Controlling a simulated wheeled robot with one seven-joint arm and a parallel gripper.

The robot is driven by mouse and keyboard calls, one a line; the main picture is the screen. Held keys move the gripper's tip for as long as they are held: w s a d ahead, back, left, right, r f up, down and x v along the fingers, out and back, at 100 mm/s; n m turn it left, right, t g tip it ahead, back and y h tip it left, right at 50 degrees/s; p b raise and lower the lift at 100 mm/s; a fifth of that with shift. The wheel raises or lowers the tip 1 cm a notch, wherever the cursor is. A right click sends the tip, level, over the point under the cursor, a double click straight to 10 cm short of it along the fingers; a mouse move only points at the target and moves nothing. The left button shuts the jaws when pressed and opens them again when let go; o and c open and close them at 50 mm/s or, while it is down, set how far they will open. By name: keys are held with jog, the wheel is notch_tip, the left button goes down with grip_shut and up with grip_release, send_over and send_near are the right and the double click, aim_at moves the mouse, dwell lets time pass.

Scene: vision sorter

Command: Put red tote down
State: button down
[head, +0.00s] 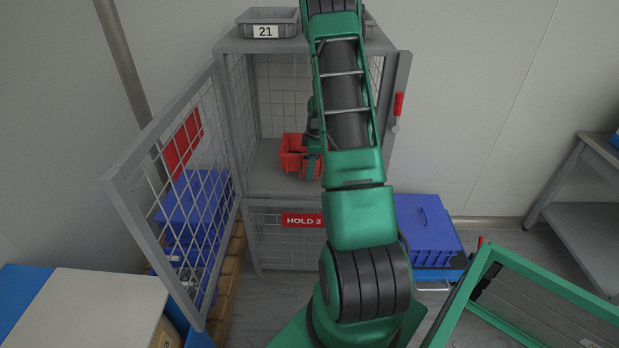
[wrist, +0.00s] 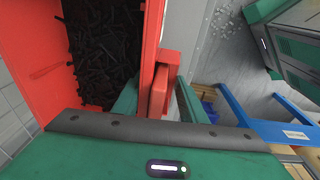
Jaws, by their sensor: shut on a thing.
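The red tote (head: 292,153) is inside the upper compartment of the grey mesh cage (head: 280,183), on or just above its floor; I cannot tell whether it touches. My arm hides its right part. In the wrist view the tote (wrist: 151,40) fills the left side, with dark small parts in it. My gripper (wrist: 158,98) is shut on the tote's red handle tab at its near side. In the head view the gripper is mostly hidden behind my arm.
The mesh door (head: 150,170) stands open to the left. A grey tote marked 21 (head: 268,20) sits on the cage top. A sign (head: 303,220) reads HOLD 2. Blue totes (head: 425,228) stand at the right, with others behind the door. A grey bench (head: 590,205) stands far right.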

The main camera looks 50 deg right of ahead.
jog(key=shift+d+f, duration=0.2)
jog(key=shift+d, duration=0.25)
jog(key=shift+f, duration=2)
jog(key=c, duration=1.1)
grip_release()
jog(key=shift+s+a+f, duration=0.1)
jog(key=shift+s+d+r, duration=0.1)
jog(key=shift+s+r, duration=0.1)
jog(key=shift+r, duration=1.7)
jog(key=shift+s+d+r, duration=0.1)
jog(key=shift+s+r, duration=0.05)
jog(key=shift+r, duration=1.75)
